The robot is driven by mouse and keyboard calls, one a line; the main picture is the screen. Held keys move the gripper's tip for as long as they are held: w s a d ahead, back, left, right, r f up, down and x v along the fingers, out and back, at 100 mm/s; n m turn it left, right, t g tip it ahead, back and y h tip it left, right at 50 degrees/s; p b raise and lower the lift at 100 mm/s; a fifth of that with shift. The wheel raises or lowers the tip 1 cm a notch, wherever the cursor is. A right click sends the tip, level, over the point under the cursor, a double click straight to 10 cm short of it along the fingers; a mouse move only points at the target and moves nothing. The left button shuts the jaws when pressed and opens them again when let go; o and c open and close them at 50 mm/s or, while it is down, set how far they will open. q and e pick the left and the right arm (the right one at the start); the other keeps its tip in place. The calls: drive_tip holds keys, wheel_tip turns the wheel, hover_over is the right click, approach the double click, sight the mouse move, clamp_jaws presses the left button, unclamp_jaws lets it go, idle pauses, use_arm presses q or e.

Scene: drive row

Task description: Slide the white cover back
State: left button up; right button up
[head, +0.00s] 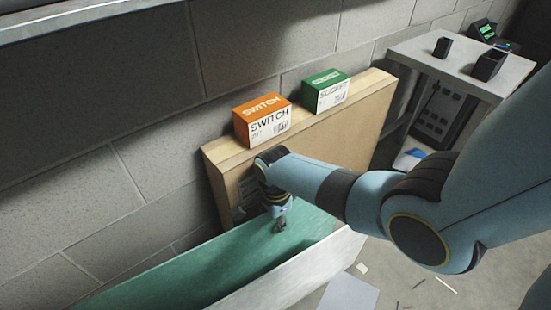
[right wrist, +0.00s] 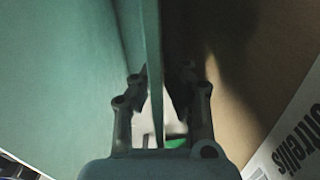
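My right gripper (head: 280,224) points down at the far end of a long green trough-like piece (head: 190,268) in the head view. A long white panel (head: 300,272) runs along its near side; I cannot tell whether this is the white cover. In the right wrist view the fingers of my right gripper (right wrist: 162,80) are apart, one on each side of a thin teal upright edge (right wrist: 153,50). The left finger is close to that edge, and a dark gap shows on the right. Contact is unclear. My left gripper is not in view.
A tan board-like block (head: 350,125) stands against the grey wall, carrying an orange SWITCH box (head: 263,120) and a green SOCKET box (head: 326,92). A white table (head: 465,68) with black holders stands at the back right. Small scraps lie on the floor.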

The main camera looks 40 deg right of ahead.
drive_tip(key=o, duration=0.4)
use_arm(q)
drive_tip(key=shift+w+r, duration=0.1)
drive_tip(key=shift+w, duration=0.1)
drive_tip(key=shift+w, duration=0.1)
use_arm(e)
wheel_tip(320, 180, up, 12)
idle(0.7)
